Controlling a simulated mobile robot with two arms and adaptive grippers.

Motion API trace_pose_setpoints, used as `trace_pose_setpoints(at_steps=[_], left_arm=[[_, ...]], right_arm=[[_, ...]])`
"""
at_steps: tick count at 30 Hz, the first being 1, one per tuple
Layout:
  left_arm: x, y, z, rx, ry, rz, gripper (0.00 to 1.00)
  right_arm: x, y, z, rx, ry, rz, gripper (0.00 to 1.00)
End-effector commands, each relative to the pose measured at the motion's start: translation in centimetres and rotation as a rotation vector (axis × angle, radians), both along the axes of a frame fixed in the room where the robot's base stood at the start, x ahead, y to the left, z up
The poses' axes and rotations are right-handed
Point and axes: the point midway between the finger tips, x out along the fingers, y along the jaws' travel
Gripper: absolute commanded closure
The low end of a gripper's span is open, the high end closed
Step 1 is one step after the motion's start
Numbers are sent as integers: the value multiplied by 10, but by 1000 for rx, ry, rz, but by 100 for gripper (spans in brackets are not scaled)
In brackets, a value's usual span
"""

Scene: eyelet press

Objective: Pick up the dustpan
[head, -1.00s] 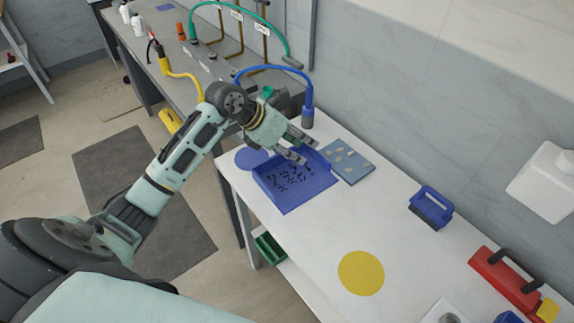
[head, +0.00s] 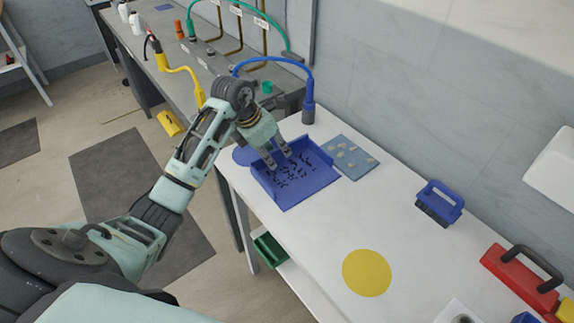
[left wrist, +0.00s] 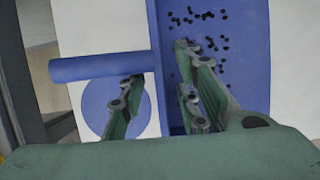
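The blue dustpan (head: 318,187) lies on the white table and holds many small black bits. In the left wrist view its wall (left wrist: 160,90) runs up the middle, and its round blue handle (left wrist: 95,68) sticks out to the left. My left gripper (head: 279,160) is open and points down at the dustpan's handle side. In the left wrist view its fingers (left wrist: 159,65) lie on either side of the wall, one over the pan and one outside near the handle. I cannot tell whether they touch it. The right gripper is not in view.
A blue disc (left wrist: 100,98) lies under the handle. A blue-grey board with pale bits (head: 352,160) lies beside the pan. A blue brush (head: 438,204), a yellow disc (head: 367,272) and a red toolbox (head: 515,280) are further right. A blue hose (head: 308,85) arches behind my gripper.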

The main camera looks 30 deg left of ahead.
Motion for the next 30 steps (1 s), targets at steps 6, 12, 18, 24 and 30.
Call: trace_pose_setpoints(at_steps=[6,12,18,24,30], left_arm=[[0,0,1,1,0,0,71],[0,0,1,0,0,1,89],[0,0,1,0,0,1,100],[0,0,1,-1,-1,1,100],[0,0,2,0,-2,1,100]], right_arm=[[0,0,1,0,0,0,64],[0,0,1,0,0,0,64],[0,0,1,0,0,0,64],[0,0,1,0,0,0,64],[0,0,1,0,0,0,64]])
